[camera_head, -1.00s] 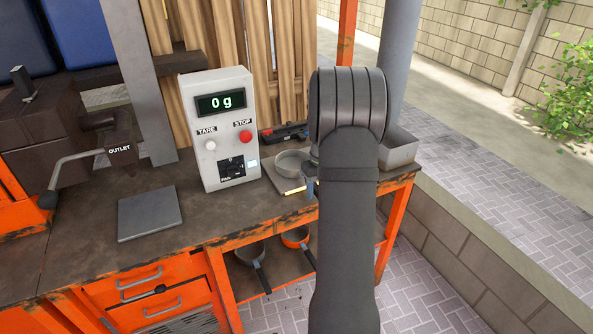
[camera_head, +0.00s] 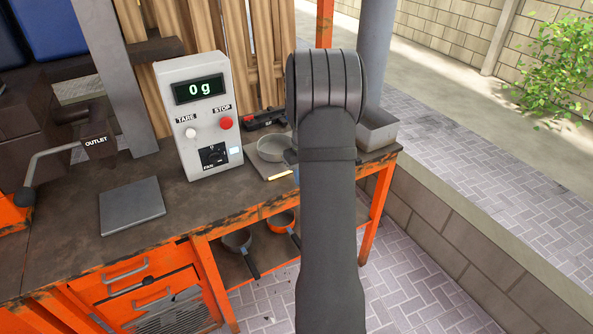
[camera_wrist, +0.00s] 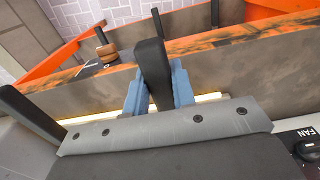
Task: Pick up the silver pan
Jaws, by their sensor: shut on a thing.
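The silver pan (camera_head: 272,149) sits on a flat plate on the workbench, right of the white control box, in the head view. My arm hides the end of its handle there. In the wrist view my gripper (camera_wrist: 157,88) has its blue fingers on both sides of a black handle (camera_wrist: 152,62). The fingers are shut on this handle. The pan's bowl is not clear in the wrist view. In the head view my gripper is mostly hidden behind my arm, beside the pan, and I cannot see a gap under the pan.
The control box (camera_head: 200,115) reads 0 g. A grey tray (camera_head: 377,132) stands at the bench's right end. A grey pan (camera_head: 238,241) and an orange pan (camera_head: 282,222) are on the lower shelf. A flat grey plate (camera_head: 132,205) lies on the bench's left part.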

